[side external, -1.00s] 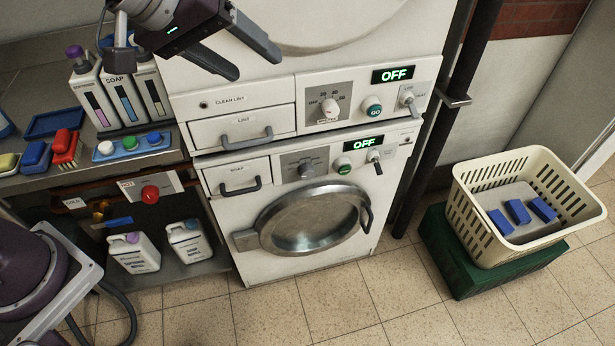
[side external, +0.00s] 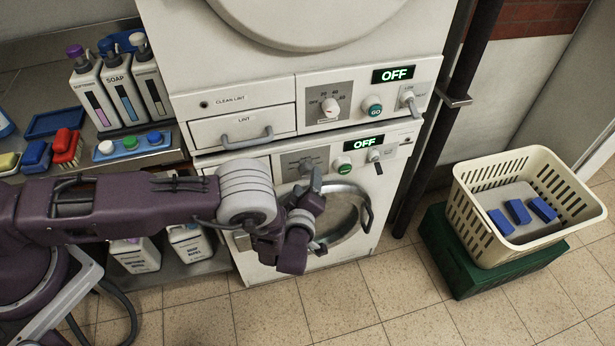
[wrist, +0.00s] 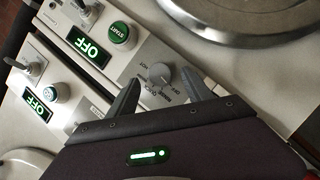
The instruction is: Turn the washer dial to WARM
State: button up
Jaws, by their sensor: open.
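The washer dial (wrist: 161,77) is a small grey knob on the washer panel, with tiny printed labels around it in the wrist view. I cannot tell which label it points to. My gripper (wrist: 158,83) is open, with one dark finger on each side of the dial in that view. I cannot tell whether the fingers touch it.
The green START button (wrist: 122,32) and a toggle switch (side external: 374,155) share the washer panel. The dryer dial (side external: 331,107) and GO button (side external: 373,107) are just above. My arm crosses before the shelf bottles (side external: 190,243). A cream basket (side external: 482,238) stands right.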

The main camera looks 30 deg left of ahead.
aim_at(309, 175)
jog(key=shift+x, duration=1.5)
grip_shut()
jog(key=shift+d+r+m+g, duration=0.15)
jog(key=shift+m+g, duration=0.55)
jog(key=shift+m, duration=0.5)
jog(key=shift+w+m+g+y, duration=0.1)
jog(key=shift+m+g+y, duration=0.75)
jog(key=shift+m, duration=0.35)
jog(key=m+g+y, duration=0.1)
jog(key=m+g, duration=0.1)
jog(key=shift+m, duration=0.3)
jog(key=shift+w+d+m+g+y, duration=0.1)
jog(key=shift+m+g+y, duration=0.25)
jog(key=shift+m+y, duration=0.45)
jog(key=shift+m, duration=0.3)
